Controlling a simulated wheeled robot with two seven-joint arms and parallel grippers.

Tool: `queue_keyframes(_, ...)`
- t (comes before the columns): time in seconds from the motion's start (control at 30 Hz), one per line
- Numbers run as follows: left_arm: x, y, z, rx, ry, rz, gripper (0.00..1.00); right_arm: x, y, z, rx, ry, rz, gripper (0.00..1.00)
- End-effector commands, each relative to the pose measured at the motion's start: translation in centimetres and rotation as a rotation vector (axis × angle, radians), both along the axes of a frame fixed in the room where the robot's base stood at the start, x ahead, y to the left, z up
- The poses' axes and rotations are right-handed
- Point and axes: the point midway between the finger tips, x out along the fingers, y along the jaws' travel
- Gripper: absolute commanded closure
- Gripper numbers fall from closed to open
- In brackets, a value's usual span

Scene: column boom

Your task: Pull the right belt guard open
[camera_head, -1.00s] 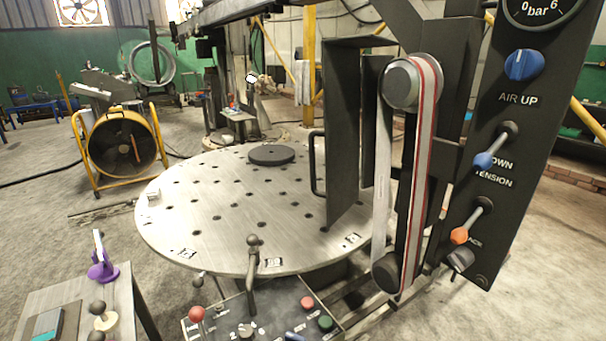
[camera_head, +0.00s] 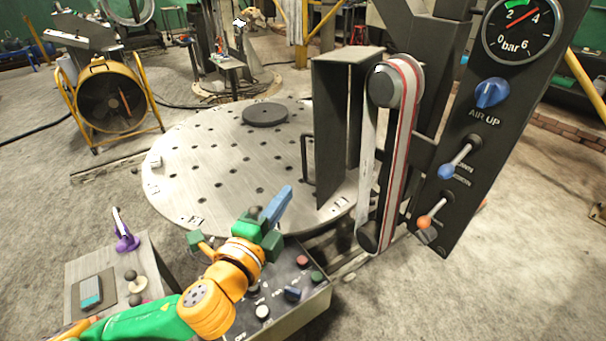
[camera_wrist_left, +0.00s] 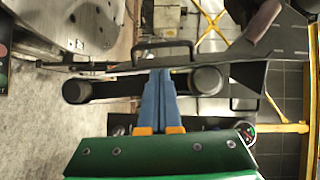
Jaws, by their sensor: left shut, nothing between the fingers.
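The belt guard (camera_head: 335,135) is a dark upright metal panel standing at the turntable's right edge, left of the belt. A thin bar handle (camera_head: 308,160) stands out from its left side. The red-and-white belt (camera_head: 400,150) runs exposed over an upper and a lower roller. My left gripper (camera_head: 283,200) is shut and empty, its blue fingers pointing up and right, left of and below the handle in the picture. In the left wrist view the closed fingers (camera_wrist_left: 160,78) point toward the guard's edge and handle (camera_wrist_left: 163,52); contact cannot be told. My right gripper is not in view.
The round perforated turntable (camera_head: 225,165) lies behind my left gripper. A control box (camera_head: 290,300) with buttons sits below it. A panel with gauge and levers (camera_head: 475,150) stands right of the belt. A small side table (camera_head: 110,265) and an orange fan (camera_head: 110,95) are at left.

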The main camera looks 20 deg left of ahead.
Motion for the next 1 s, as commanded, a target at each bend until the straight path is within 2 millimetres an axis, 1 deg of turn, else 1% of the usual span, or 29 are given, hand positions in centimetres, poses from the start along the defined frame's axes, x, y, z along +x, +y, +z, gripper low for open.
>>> queue_keyframes(0.13, 2.0, -0.2, 0.1, 0.005, -0.007, -0.001, 1.00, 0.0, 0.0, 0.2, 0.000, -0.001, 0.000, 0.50)
queue_keyframes(0.3, 5.6, -0.4, 0.1, 0.004, -0.004, 0.001, 1.00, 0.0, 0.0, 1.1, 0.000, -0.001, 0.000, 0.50)
queue_keyframes(0.4, 7.4, -0.5, -0.1, 0.003, -0.002, 0.001, 1.00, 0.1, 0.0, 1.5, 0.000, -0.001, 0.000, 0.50)
queue_keyframes(0.5, 8.7, -0.6, -0.2, 0.002, -0.002, 0.000, 1.00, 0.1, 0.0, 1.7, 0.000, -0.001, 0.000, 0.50)
queue_keyframes(0.6, 9.5, -0.7, -0.4, 0.001, -0.001, 0.000, 1.00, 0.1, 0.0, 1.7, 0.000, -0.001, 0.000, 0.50)
queue_keyframes(0.7, 9.8, -0.7, -0.5, 0.002, 0.000, -0.001, 1.00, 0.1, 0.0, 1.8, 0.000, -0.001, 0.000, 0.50)
queue_keyframes(1.0, 9.8, -0.7, -0.5, 0.001, 0.000, -0.002, 1.00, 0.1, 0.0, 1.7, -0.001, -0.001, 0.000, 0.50)
